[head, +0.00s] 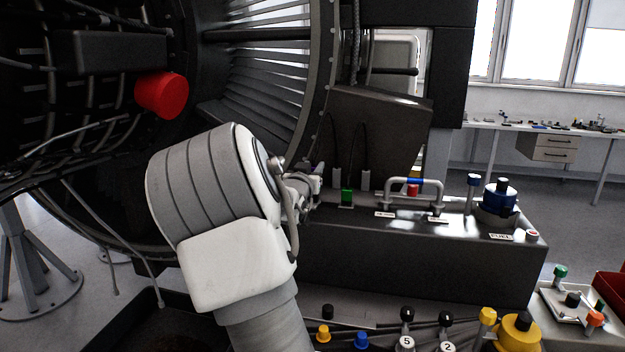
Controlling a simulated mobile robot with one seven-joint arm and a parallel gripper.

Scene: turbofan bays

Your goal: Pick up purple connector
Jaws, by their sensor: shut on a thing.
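My white and grey arm reaches up from the bottom of the head view. My gripper (308,186) is at its far end, small and partly hidden behind the arm's wrist. It is by the left end of the dark bench unit (400,268), next to a row of connectors. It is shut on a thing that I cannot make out. A green connector (347,196) stands just right of the gripper, between two grey ones (365,180).
A turbofan with a red cylinder (161,95) fills the left. A pipe handle (413,183), a blue-capped knob (473,190) and a blue fuel cap (499,198) stand on the bench unit. Yellow, blue and black connectors (361,340) line the front. A far table (550,129) stands behind.

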